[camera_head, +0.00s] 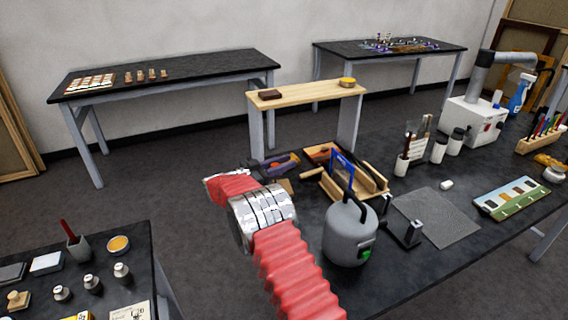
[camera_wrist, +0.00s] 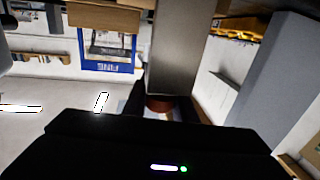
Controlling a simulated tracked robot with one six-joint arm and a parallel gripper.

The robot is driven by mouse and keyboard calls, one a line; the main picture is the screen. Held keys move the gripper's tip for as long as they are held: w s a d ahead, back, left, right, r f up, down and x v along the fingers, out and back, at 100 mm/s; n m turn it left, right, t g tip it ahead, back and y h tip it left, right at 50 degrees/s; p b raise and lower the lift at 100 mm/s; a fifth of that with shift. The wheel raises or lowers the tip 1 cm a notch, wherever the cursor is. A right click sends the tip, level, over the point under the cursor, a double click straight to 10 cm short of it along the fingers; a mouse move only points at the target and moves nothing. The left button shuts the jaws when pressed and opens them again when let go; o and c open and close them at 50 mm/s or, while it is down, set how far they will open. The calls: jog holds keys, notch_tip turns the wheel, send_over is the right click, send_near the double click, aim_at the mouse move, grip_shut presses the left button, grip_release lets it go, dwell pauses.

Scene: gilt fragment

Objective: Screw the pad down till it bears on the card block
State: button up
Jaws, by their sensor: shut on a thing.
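In the wrist view my gripper (camera_wrist: 158,108) is shut on a small reddish-brown part (camera_wrist: 158,102). A grey upright bar (camera_wrist: 178,50) meets or passes close to that part; I cannot tell whether they are joined. In the head view my arm reaches over the near edge of the black bench. Its wrist hides most of the gripper there. A purple and orange piece (camera_head: 284,163) shows just beyond the wrist. I cannot make out the pad or the card block for certain, nor whether they touch.
A grey canister (camera_head: 350,235) stands close to the right of my arm. Behind it are a wooden frame (camera_head: 372,182) and a blue frame (camera_head: 342,164). A grey mat (camera_head: 437,218) lies farther right. A wooden-topped stand (camera_head: 305,94) rises behind.

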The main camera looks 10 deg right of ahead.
jog(key=shift+s+d+m+g+h, duration=0.15)
jog(key=shift+m+g, duration=0.3)
jog(key=shift+g, duration=0.25)
jog(key=shift+s+m+g+h, duration=0.15)
jog(key=shift+m+g, duration=0.3)
jog(key=shift+g, duration=0.25)
jog(key=shift+r+m+g, duration=0.1)
jog(key=shift+m+g, duration=0.2)
jog(key=shift+g, duration=0.1)
jog(key=o, duration=1)
jog(key=shift+o, duration=0.2)
jog(key=s+a, duration=0.1)
jog(key=a, duration=1)
jog(key=shift+s+a, duration=0.35)
jog(key=shift+a, duration=0.05)
